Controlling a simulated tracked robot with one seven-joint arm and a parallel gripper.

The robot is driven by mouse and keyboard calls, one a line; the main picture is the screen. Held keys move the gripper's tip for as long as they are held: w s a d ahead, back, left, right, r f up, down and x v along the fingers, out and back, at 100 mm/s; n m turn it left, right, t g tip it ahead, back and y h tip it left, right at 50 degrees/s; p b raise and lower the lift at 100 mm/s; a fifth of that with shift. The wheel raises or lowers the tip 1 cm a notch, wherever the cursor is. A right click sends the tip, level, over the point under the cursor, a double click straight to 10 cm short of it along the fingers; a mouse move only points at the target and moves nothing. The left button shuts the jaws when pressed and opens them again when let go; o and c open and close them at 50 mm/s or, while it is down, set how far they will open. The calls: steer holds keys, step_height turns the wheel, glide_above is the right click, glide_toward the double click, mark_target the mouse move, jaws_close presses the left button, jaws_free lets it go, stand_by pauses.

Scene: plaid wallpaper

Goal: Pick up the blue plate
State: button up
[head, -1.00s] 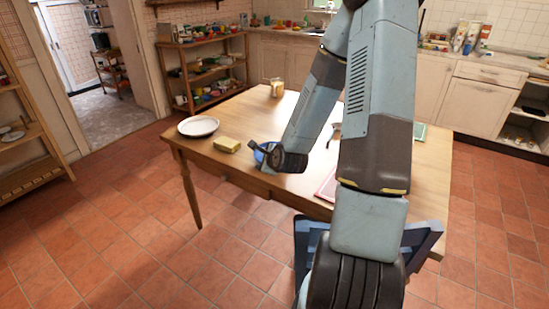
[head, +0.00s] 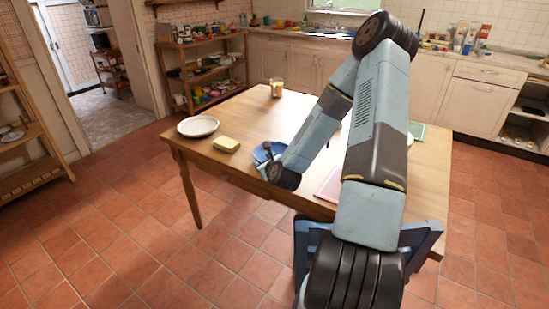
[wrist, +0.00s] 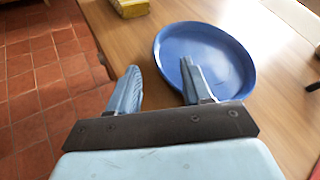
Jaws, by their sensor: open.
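The blue plate (wrist: 222,55) lies on the wooden table near its front edge. In the head view the plate (head: 262,150) is partly hidden by my arm. My gripper (wrist: 160,85) is open in the wrist view. Its right finger overlaps the plate's near-left part in the picture, and its left finger is left of the plate, by the table edge. The plate's rim appears to lie between or under the fingers; I cannot tell whether they touch it. In the head view my gripper (head: 267,150) is small, at the plate.
The wooden table (head: 230,115) also bears a yellow sponge-like block (head: 226,144), a white plate (head: 198,126), a glass jar (head: 277,88) and a pink board (head: 328,186). Tiled floor lies open at left.

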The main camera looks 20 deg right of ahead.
mark_target(255, 156)
steer(key=shift+x, duration=4.15)
steer(key=shift+c, duration=0.2)
steer(key=shift+s, duration=0.1)
jaws_close()
